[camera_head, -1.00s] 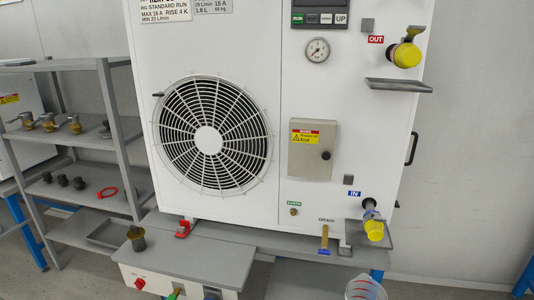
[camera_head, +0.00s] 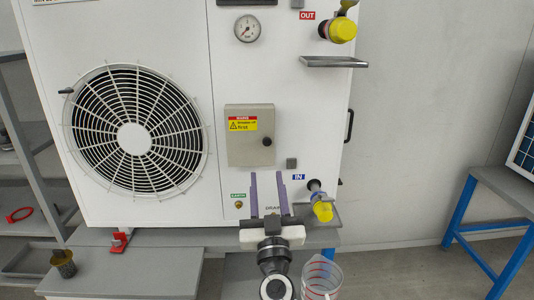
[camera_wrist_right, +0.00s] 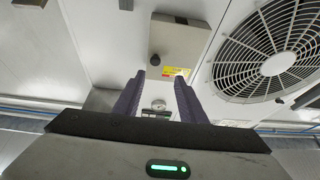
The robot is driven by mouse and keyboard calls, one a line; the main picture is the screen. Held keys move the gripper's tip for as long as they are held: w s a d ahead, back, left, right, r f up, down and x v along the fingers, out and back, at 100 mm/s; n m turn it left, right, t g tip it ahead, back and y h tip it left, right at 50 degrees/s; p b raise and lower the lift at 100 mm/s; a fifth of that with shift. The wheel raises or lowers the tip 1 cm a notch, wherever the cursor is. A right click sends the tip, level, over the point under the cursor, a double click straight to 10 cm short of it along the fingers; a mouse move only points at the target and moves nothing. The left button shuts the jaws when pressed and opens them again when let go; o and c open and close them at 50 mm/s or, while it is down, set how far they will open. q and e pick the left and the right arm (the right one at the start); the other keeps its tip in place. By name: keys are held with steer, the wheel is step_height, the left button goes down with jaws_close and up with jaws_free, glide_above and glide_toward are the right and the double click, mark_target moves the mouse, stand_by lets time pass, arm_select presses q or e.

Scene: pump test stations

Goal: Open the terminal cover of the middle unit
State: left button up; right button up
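The terminal cover (camera_head: 250,140) is a beige box lid with a red and yellow warning label and a dark round knob (camera_head: 267,142) at its right side. It is closed on the white unit's front panel, right of the fan. My right gripper (camera_head: 268,180) is open and empty, its two purple fingers pointing up below the cover and apart from it. In the right wrist view the cover (camera_wrist_right: 180,40) appears upside down beyond the open fingers (camera_wrist_right: 158,95). My left gripper is not in view.
A clear jug (camera_head: 322,275) stands below. The fan grille (camera_head: 135,138) is at left.

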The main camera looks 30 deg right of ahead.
mark_target(267, 143)
steer(key=shift+h, duration=0.3)
steer(key=x, duration=1.1)
steer(key=shift+s+d+f, duration=0.1)
steer(key=shift+s+d, duration=0.1)
steer(key=shift+d, duration=0.15)
steer(key=shift+m+g, duration=0.3)
jaws_close()
